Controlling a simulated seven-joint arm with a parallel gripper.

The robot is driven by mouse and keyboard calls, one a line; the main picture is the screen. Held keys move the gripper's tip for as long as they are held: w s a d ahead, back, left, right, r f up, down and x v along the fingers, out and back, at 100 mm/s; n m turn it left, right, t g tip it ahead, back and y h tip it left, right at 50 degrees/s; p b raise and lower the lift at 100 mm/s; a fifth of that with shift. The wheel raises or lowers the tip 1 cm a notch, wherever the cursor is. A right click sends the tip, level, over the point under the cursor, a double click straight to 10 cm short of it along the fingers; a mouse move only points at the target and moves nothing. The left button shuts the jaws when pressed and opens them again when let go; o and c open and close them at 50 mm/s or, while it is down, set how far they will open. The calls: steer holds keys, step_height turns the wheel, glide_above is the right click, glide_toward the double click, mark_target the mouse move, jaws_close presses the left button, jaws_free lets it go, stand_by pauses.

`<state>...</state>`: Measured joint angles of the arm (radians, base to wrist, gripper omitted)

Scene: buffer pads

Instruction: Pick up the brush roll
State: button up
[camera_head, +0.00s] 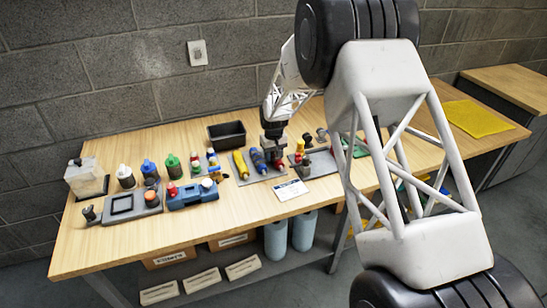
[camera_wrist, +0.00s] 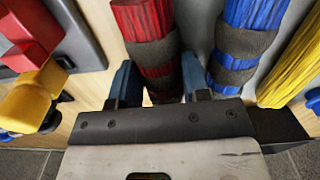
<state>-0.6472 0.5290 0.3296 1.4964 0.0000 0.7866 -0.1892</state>
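Any could be called a brush roll. My gripper (camera_wrist: 160,75) is down at the red roll, one blue finger on each side. The right finger is between red and blue. Whether the fingers press on the red roll is unclear.
A red and yellow item (camera_wrist: 25,100) lies close left of my gripper in the wrist view. A black bin (camera_head: 227,134) stands behind the rolls, a white label card (camera_head: 291,190) in front. Bottles and a blue toolbox (camera_head: 193,193) crowd the left. The wooden table's front edge is clear.

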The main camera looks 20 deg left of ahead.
mark_target(274, 154)
steer(key=c, duration=0.6)
steer(key=shift+r, duration=0.2)
steer(key=shift+r, duration=0.55)
steer(key=shift+s+d+r, duration=0.15)
steer(key=shift+s+r, duration=0.05)
steer(key=shift+r, duration=0.35)
steer(key=shift+s+d+r, duration=0.1)
steer(key=shift+s+r, duration=0.05)
steer(key=shift+r, duration=0.4)
steer(key=s+d, duration=0.3)
steer(key=s, duration=0.1)
steer(key=s+d+r, duration=0.1)
steer(key=s+d, duration=0.2)
steer(key=s, duration=0.1)
steer(key=s+d, duration=0.3)
steer(key=s, duration=0.1)
steer(key=shift+s+r, duration=0.1)
steer(key=shift+r, duration=0.05)
